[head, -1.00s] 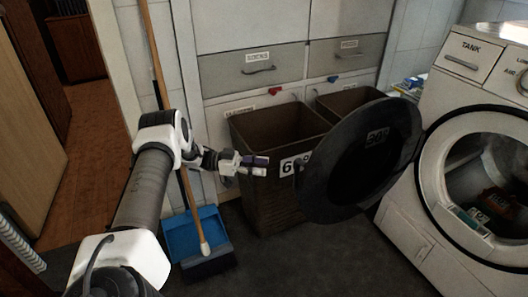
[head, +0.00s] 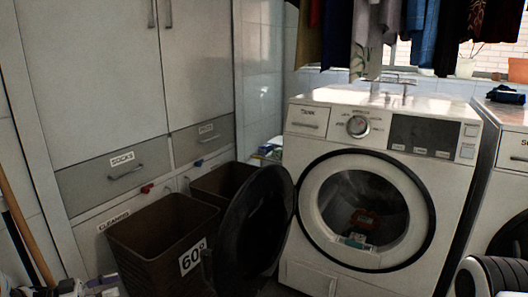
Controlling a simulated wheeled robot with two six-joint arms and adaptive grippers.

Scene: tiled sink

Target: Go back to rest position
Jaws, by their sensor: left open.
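My left gripper (head: 110,284) shows at the bottom left edge of the head view, partly cut off by the frame. Its jaws are open, low in front of the dark bin marked 60° (head: 150,262), and nothing shows between them. A dark grey and white link of my right arm (head: 490,276) shows at the bottom right corner. My right gripper is outside the view.
The white washing machine (head: 301,258) has its round dark door (head: 247,228) swung open to the left, beside the bins. Red and teal items lie in the drum. A broom handle (head: 22,226) leans at the far left. Clothes (head: 390,30) hang above.

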